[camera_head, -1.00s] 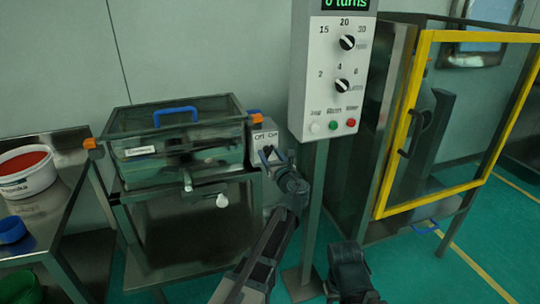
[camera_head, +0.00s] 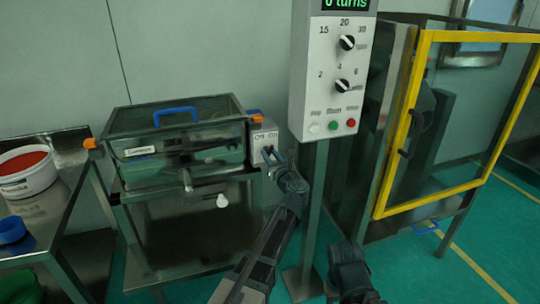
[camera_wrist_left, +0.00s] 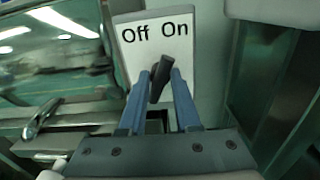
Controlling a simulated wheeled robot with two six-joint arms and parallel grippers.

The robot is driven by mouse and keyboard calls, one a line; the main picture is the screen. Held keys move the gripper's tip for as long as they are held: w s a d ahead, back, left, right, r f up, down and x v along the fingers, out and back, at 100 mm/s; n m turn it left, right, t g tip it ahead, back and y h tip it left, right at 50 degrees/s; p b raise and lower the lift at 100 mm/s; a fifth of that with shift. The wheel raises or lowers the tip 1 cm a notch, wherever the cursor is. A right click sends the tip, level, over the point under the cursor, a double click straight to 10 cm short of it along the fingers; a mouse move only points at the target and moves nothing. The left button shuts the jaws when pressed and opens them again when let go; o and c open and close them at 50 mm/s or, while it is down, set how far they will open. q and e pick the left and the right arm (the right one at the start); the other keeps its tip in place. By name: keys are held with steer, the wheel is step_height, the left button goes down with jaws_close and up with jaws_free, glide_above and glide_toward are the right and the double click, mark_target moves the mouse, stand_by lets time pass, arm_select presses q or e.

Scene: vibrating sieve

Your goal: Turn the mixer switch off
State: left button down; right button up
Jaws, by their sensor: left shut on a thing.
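The mixer switch is a black lever (camera_wrist_left: 161,72) on a pale plate (camera_wrist_left: 183,50) marked Off at left and On at right. The plate sits on a grey box (camera_head: 265,131) at the right end of the mixer (camera_head: 180,148). The blue fingers of my left gripper (camera_wrist_left: 161,85) are shut around the lever, one on each side. The lever leans a little to the right at its top, towards On. In the head view the left gripper (camera_head: 271,156) hides most of the lever. A dark end part of my right arm shows low in the middle; its fingers cannot be made out.
A control box (camera_head: 330,75) with knobs and buttons stands on a post right of the mixer. A yellow-framed cabinet (camera_head: 425,60) stands further right. At left a metal table (camera_head: 55,205) holds a white tub (camera_head: 27,180) and a blue cup (camera_head: 11,230).

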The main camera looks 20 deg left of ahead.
arm_select(q)
steer(key=n, duration=1.1)
steer(key=shift+s, duration=0.1)
steer(key=shift+n, duration=0.5)
steer(key=c, duration=0.6)
jaws_free()
steer(key=v, duration=1.3)
steer(key=shift+s+d+r+p, duration=0.2)
steer(key=shift+s+p, duration=0.15)
steer(key=shift+p, duration=0.05)
